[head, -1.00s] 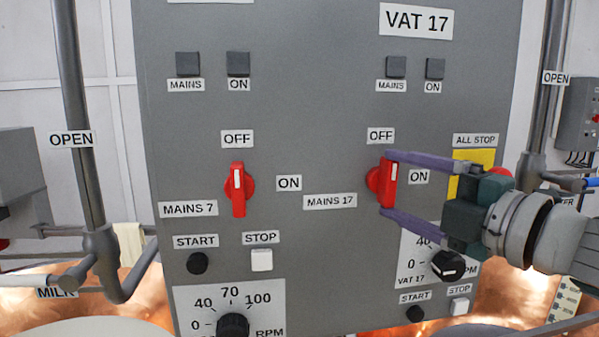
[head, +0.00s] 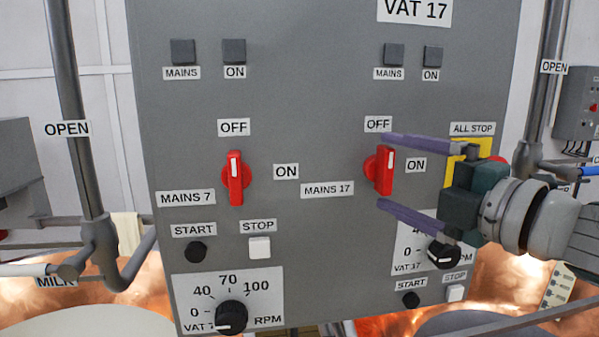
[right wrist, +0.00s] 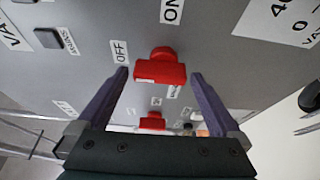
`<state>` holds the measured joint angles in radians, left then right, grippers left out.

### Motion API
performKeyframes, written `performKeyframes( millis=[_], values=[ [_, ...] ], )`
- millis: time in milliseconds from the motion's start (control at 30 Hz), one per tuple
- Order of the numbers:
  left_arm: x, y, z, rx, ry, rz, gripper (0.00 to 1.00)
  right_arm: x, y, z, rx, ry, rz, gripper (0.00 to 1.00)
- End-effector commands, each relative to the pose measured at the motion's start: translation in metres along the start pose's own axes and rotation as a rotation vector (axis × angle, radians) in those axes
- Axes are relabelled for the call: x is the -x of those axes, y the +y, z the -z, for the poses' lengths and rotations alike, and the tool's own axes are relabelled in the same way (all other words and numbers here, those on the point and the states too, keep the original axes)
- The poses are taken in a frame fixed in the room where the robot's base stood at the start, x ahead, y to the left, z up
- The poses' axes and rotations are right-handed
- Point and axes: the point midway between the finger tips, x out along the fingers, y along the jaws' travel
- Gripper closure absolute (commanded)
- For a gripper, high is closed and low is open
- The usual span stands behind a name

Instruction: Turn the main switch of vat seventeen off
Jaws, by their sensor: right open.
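The red MAINS 17 switch (head: 384,169) is on the grey panel below the VAT 17 sign. Its handle stands upright, with the white mark at the top end toward the OFF label (head: 378,124); the ON label (head: 415,165) is to its right. My right gripper (head: 380,171) is open, one purple finger above the switch and one below. In the right wrist view the same switch (right wrist: 160,72) lies between and just ahead of the open fingertips (right wrist: 160,75), with gaps at both sides. My left gripper is not in view.
A similar red MAINS 7 switch (head: 235,178) is to the left, also upright. The yellow ALL STOP plate (head: 455,160) is partly hidden behind my right gripper. The speed knob (head: 443,254) of vat 17 sits close under it. Pipes flank the panel.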

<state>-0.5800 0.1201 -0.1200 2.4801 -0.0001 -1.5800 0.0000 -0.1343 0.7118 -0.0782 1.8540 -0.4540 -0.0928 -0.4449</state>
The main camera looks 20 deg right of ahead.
Motion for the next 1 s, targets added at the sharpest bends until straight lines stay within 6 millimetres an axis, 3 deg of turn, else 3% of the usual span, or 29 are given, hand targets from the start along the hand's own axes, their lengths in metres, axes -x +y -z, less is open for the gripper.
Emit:
performKeyframes(
  millis=[167, 700, 1000],
  values=[
    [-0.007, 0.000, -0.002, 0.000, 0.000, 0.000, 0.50, 0.010, -0.004, 0.000, 0.000, -0.001, 0.002, 0.00],
    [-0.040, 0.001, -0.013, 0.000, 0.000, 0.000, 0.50, 0.085, -0.004, 0.001, -0.002, 0.000, 0.003, 0.00],
    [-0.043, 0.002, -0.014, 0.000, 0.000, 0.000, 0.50, 0.099, -0.001, 0.000, 0.000, 0.001, 0.001, 0.00]
  ],
)
